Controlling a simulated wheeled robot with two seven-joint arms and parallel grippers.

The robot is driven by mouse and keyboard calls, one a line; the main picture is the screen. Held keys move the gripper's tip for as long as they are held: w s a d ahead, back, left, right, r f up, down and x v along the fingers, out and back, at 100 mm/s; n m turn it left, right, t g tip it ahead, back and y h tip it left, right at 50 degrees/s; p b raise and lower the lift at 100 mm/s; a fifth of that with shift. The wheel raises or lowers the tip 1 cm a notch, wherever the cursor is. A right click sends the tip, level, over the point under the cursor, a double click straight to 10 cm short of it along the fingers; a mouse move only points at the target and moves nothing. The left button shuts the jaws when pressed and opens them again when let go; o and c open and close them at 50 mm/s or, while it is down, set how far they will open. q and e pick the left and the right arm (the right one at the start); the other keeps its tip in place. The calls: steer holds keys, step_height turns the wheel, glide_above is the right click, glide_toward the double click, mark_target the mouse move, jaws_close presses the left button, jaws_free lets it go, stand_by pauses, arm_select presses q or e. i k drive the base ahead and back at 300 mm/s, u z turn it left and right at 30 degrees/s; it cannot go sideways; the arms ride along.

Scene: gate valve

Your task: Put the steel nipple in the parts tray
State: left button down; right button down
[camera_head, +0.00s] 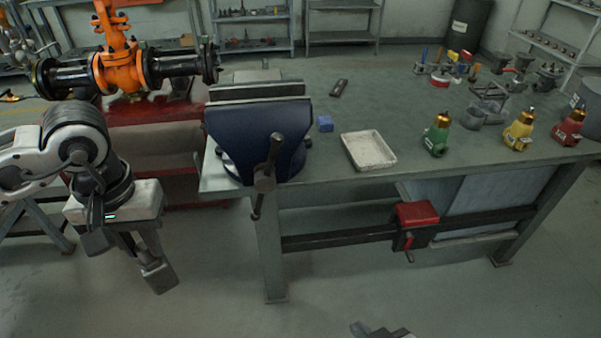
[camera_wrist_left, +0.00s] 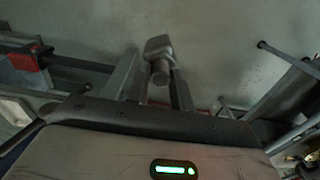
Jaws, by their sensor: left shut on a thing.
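My left gripper (camera_head: 128,262) hangs in front of the bench at the left, pointing down over the floor. It also shows in the left wrist view (camera_wrist_left: 160,85), shut on a small grey metal piece (camera_wrist_left: 158,72), which looks like the steel nipple; the fingers partly hide it. In the head view I cannot make the piece out clearly. The parts tray, a shallow off-white tray (camera_head: 369,150), lies empty near the bench's front edge, well to the right of this gripper and higher. Part of my right gripper (camera_head: 382,331) shows at the bottom edge; its jaws cannot be judged.
A dark blue vise (camera_head: 258,138) with a hanging handle stands at the bench's front left corner, between the left gripper and the tray. Green (camera_head: 436,137), yellow (camera_head: 519,132) and red (camera_head: 569,128) valves stand to the right.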

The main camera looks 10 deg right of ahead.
mark_target(367, 153)
steer(key=u, duration=0.2)
steer(key=k, duration=0.35)
steer(key=z, duration=1.3)
steer(key=i, duration=1.7)
steer(key=u, duration=0.55)
